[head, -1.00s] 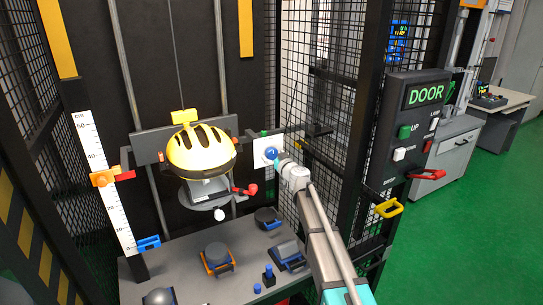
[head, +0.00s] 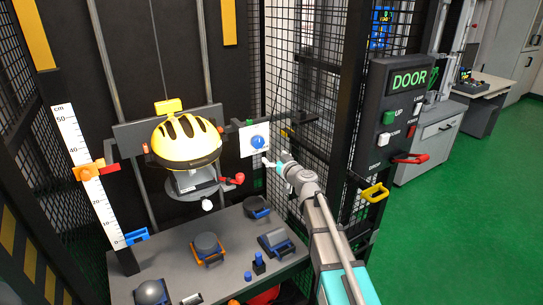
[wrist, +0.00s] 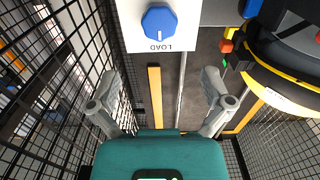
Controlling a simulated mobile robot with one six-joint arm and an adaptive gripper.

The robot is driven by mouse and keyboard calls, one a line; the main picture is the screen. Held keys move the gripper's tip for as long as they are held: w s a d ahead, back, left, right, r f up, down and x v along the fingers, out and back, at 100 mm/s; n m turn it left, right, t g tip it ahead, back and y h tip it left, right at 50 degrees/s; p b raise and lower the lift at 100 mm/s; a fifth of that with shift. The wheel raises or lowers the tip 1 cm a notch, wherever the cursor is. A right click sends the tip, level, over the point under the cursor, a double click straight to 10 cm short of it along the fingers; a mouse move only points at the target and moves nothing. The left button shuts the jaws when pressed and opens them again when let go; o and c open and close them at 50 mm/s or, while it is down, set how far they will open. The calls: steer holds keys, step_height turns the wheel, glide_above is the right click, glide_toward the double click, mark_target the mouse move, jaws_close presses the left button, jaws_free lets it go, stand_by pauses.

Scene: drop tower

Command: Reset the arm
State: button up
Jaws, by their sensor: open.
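My gripper (head: 270,163) is at the right side of the drop tower in the head view, just below and right of the white LOAD plate (head: 247,147) with its blue knob (head: 257,142). In the wrist view my gripper (wrist: 162,92) has its two grey fingers spread wide with nothing between them. The blue knob (wrist: 159,22) is beyond the fingertips at the top of that view, apart from them. My arm reaches up from the bottom of the head view.
A yellow helmet (head: 180,143) hangs on the carriage to the left. Several anvils stand on the grey bench (head: 225,228) below. Mesh walls (head: 310,90) and the DOOR panel (head: 395,110) flank my arm on the right. Green floor (head: 465,220) is clear farther right.

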stand_by(0.3)
steer(key=s+d+f+m+g+h, duration=0.1)
steer(key=s+d+f+g+h, duration=0.1)
steer(key=s+d+f+g, duration=0.5)
steer(key=s+d+f+m+g+h, duration=0.25)
steer(key=s+f, duration=0.25)
steer(key=s, duration=0.5)
steer(key=s+d+f+g+h, duration=0.25)
steer(key=s+d+f, duration=0.3)
steer(key=s, duration=0.35)
steer(key=s+d+m+g+h, duration=0.3)
steer(key=s+d+m, duration=0.1)
steer(key=s+d, duration=0.2)
step_height(320, 180, up, 11)
steer(key=p, duration=1.2)
steer(key=shift+w+a, duration=0.15)
steer(key=shift+a, duration=0.05)
steer(key=shift+n, duration=0.25)
